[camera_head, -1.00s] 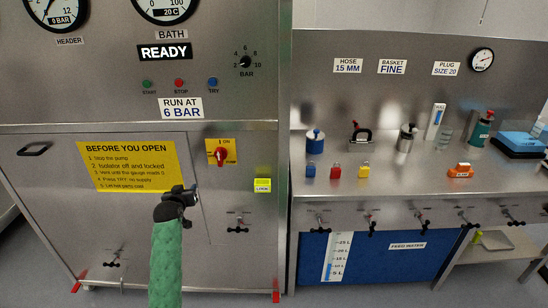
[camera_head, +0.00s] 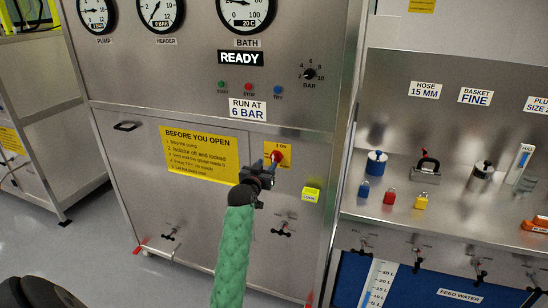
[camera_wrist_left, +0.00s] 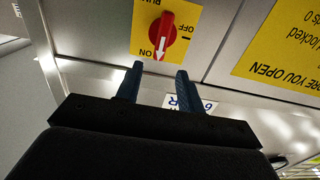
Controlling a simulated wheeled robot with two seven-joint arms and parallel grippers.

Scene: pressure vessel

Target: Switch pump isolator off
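The pump isolator is a red rotary knob (camera_head: 277,157) on a yellow plate (camera_head: 286,148) on the steel cabinet front, right of the yellow notice. In the left wrist view the red knob (camera_wrist_left: 154,36) shows upside down, its white arrow pointing at ON. My left gripper (camera_head: 268,167) is just in front of and slightly below the knob, partly covering the plate in the head view. In the left wrist view its two dark blue fingers (camera_wrist_left: 157,86) are apart with nothing between them, and the knob lies beyond their tips. My right gripper is not in view.
A yellow "BEFORE YOU OPEN" notice (camera_head: 201,152) is left of the isolator. Blue (camera_head: 364,190), red (camera_head: 389,197) and yellow (camera_head: 421,201) padlocks stand on the bench at right. Valve handles (camera_head: 282,229) project below.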

